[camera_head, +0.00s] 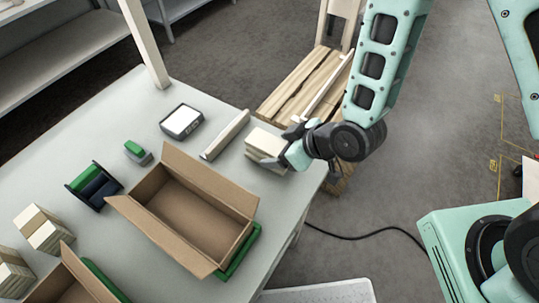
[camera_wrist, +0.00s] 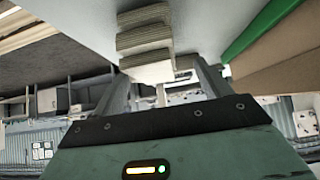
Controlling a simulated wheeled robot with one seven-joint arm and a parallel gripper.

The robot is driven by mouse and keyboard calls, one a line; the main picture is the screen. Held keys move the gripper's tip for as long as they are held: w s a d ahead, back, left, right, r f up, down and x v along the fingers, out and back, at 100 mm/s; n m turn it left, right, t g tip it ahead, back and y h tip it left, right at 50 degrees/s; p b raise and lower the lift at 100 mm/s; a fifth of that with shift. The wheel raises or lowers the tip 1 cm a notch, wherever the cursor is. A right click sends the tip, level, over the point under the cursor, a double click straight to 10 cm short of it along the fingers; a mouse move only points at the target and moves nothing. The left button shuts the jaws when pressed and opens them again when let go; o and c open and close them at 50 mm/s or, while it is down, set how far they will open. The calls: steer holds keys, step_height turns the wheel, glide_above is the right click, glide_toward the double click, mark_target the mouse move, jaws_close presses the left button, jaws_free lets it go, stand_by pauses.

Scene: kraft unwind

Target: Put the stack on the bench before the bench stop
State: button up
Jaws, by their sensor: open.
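The stack (camera_head: 262,143), pale flat pieces in layers, sits on the bench (camera_head: 222,92) near its right edge. The bench stop (camera_head: 225,134), a pale bar, lies just left of the stack with a small gap between them. My gripper (camera_head: 293,150) is open at the right end of the stack. In the wrist view the stack (camera_wrist: 145,42) shows its layered edges just beyond and between my open fingers (camera_wrist: 163,88). The fingers hide part of its near end, and I cannot tell whether they touch it.
An open cardboard box (camera_head: 195,215) on a green base stands in front of the stop. A scale-like device (camera_head: 181,121), a small green-topped item (camera_head: 137,152) and a dark holder (camera_head: 93,186) are further left. A wooden pallet (camera_head: 305,82) stands behind the bench's right edge.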

mark_target(275, 148)
steer(key=shift+w+d+p+x, duration=0.1)
steer(key=shift+p+x, duration=0.45)
steer(key=shift+x, duration=0.7)
steer(key=shift+w+d+p+x, duration=0.15)
steer(key=shift+p+x, duration=0.35)
steer(key=shift+x, duration=0.8)
steer(key=shift+c, duration=0.3)
steer(key=c, duration=1.2)
steer(key=shift+o, duration=0.2)
